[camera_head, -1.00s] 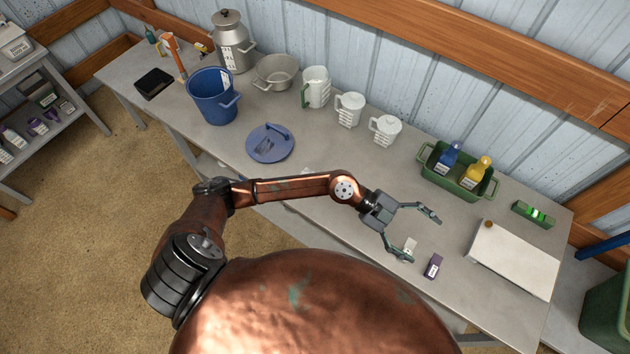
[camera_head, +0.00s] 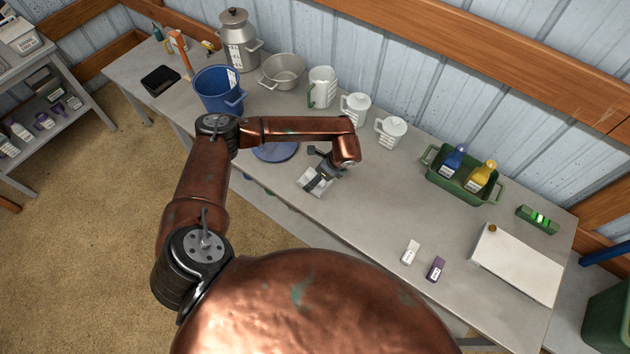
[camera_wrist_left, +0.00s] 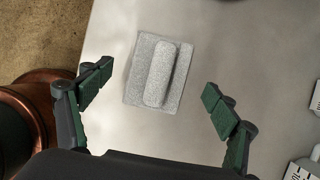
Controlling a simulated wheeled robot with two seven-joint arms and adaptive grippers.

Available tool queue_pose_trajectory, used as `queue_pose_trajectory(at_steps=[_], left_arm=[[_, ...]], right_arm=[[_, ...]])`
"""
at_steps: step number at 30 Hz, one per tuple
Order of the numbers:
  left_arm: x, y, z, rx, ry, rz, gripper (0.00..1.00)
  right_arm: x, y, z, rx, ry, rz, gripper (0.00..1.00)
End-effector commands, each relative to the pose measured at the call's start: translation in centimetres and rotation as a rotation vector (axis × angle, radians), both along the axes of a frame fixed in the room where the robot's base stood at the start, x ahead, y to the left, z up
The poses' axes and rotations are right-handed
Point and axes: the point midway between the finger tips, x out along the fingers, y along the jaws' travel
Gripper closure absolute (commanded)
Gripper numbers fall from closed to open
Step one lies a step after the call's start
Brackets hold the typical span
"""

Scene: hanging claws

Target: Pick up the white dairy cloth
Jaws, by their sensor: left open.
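The white dairy cloth (camera_wrist_left: 136,82) lies flat on the table, with a raised folded strip along its middle; in the wrist view it looks pale grey. In the head view the cloth (camera_head: 309,184) is partly hidden under my left gripper (camera_head: 318,180). In the wrist view my left gripper (camera_wrist_left: 158,88) is open and empty, with one finger to each side of the cloth and apart from it. My right gripper does not show.
A blue lid (camera_head: 275,151) lies just left of the gripper, partly hidden by my arm. White jugs (camera_head: 391,131) stand behind. A white box (camera_head: 410,252) and a purple box (camera_head: 436,269) are on the right. Table is clear between.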

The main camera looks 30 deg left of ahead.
Motion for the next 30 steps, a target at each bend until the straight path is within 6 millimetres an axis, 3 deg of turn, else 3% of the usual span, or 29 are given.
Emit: queue_pose_trajectory(at_steps=[6,15,30], left_arm=[[0.0,1.0,-2.9,-0.001,0.003,0.000,0.18],[0.1,1.2,-3.3,-0.002,0.002,-0.001,0.18],[0.1,1.2,-3.3,-0.002,0.002,-0.001,0.52]], right_arm=[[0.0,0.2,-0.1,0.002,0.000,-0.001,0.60],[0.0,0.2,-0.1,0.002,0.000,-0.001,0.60],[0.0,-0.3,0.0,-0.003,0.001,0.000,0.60]])
